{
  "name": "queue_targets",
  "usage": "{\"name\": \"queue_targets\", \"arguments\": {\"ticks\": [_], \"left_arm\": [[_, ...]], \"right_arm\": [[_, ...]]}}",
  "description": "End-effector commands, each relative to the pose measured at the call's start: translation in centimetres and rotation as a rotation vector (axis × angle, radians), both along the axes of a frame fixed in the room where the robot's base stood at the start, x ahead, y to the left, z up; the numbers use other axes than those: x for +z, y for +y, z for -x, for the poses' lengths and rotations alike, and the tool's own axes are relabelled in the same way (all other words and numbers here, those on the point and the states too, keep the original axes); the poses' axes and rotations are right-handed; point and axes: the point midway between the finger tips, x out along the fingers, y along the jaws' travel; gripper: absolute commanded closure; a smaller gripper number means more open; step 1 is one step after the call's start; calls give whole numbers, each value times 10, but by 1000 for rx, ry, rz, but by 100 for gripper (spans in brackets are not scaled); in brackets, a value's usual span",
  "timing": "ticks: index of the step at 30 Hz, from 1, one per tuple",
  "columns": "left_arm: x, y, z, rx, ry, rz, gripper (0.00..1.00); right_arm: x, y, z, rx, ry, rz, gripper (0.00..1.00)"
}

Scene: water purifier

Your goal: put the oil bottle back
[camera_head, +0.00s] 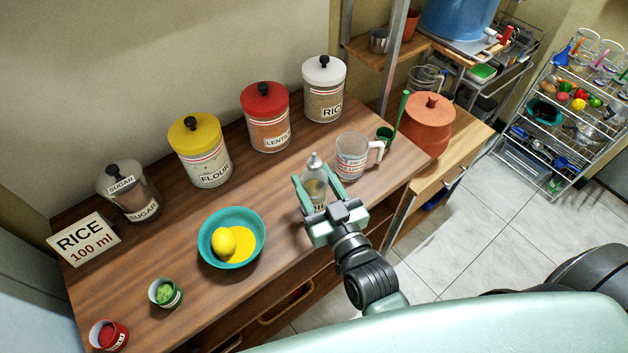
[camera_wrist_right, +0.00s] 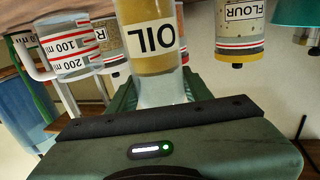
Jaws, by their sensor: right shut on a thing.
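The oil bottle (camera_head: 314,184) is clear with yellowish contents, a grey tip and a white OIL label. My right gripper (camera_head: 315,192) is shut on it near the front edge of the wooden counter (camera_head: 290,215), with fingers on both sides of the bottle. In the right wrist view, which is upside down, the bottle (camera_wrist_right: 152,45) stands between the fingers with its label readable. Its base is hidden by my gripper in the head view, so I cannot tell whether it touches the counter. My left gripper is not in view.
A measuring cup (camera_head: 352,157) stands close right of the bottle. Canisters of sugar (camera_head: 127,190), flour (camera_head: 200,152), lentils (camera_head: 266,118) and rice (camera_head: 324,90) line the back. A teal bowl (camera_head: 213,258) with yellow items is left. Bare counter lies between bowl and bottle.

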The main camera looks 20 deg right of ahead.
Motion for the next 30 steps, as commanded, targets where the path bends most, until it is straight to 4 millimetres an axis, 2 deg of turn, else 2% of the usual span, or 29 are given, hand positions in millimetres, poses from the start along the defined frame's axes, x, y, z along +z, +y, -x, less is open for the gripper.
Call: {"name": "queue_targets", "arguments": {"ticks": [5,6,7,8,19,23,30], "left_arm": [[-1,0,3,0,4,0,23],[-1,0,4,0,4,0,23],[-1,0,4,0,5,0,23],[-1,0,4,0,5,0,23],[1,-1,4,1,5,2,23],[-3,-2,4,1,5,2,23],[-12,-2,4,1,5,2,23]], "right_arm": [[-3,0,0,0,-2,0,100],[-3,0,0,0,1,0,40],[-3,0,0,0,1,0,31],[-3,0,0,0,1,0,29],[2,0,0,0,-1,0,29],[-3,-2,17,1,5,2,29],[-3,-7,66,1,6,1,29]]}}
